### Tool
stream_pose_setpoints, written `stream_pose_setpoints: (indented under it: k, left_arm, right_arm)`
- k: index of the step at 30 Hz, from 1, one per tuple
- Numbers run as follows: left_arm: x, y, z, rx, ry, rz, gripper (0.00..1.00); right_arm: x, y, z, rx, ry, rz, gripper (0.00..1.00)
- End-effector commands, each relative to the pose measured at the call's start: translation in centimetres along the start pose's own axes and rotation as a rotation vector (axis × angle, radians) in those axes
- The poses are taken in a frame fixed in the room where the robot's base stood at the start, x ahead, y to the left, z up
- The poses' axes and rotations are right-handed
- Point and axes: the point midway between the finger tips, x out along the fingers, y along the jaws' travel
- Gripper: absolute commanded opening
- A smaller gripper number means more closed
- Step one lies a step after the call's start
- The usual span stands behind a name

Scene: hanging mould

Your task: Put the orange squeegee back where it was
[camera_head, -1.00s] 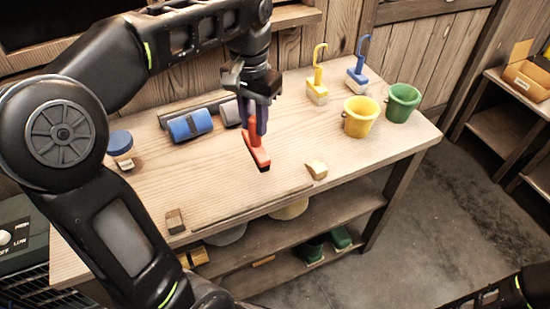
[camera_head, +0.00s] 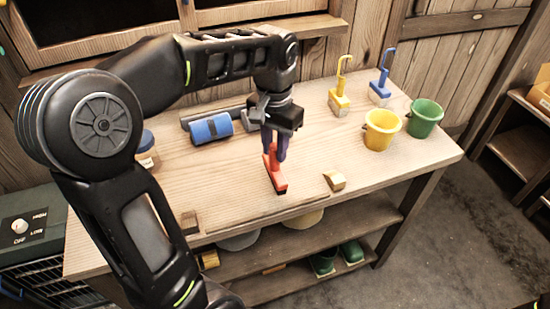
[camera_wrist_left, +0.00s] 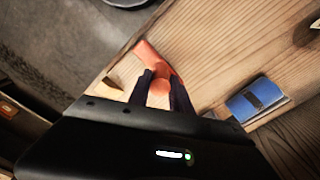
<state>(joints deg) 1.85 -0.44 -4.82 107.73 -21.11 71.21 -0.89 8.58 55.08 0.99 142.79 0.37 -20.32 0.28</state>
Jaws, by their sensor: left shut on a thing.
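The orange squeegee (camera_head: 274,176) is in my left gripper (camera_head: 274,150), whose fingers are shut on its upper part. Its long head hangs low over the wooden workbench near the front edge; I cannot tell whether it touches the top. In the left wrist view the squeegee (camera_wrist_left: 160,68) shows between the two dark fingers of my left gripper (camera_wrist_left: 160,84), with bench wood around it. My right gripper is not in view.
A blue roller (camera_head: 210,128) lies behind and left of the squeegee. Small wooden blocks (camera_head: 334,181) (camera_head: 189,222) sit near the front edge.

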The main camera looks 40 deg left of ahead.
Motion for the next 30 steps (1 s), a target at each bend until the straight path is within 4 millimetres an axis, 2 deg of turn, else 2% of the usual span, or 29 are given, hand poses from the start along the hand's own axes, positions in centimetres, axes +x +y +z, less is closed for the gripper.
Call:
stream_pose_setpoints:
  k: [5,15,24,25,30]
  left_arm:
    - [0.1,0.0,0.0,0.000,0.000,0.000,0.00]
    - [3.7,0.0,0.0,0.000,0.000,0.001,0.00]
    - [3.9,0.0,0.0,0.000,0.001,0.001,0.00]
    - [3.8,0.0,0.0,0.000,0.001,0.001,0.27]
    - [3.8,0.0,0.0,0.000,0.001,0.001,0.41]
  right_arm:
    - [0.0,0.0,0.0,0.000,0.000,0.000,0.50]
    - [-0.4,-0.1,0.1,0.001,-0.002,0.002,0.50]
    - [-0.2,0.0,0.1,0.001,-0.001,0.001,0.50]
    - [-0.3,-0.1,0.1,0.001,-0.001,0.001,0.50]
    - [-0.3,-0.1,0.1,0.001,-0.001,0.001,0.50]
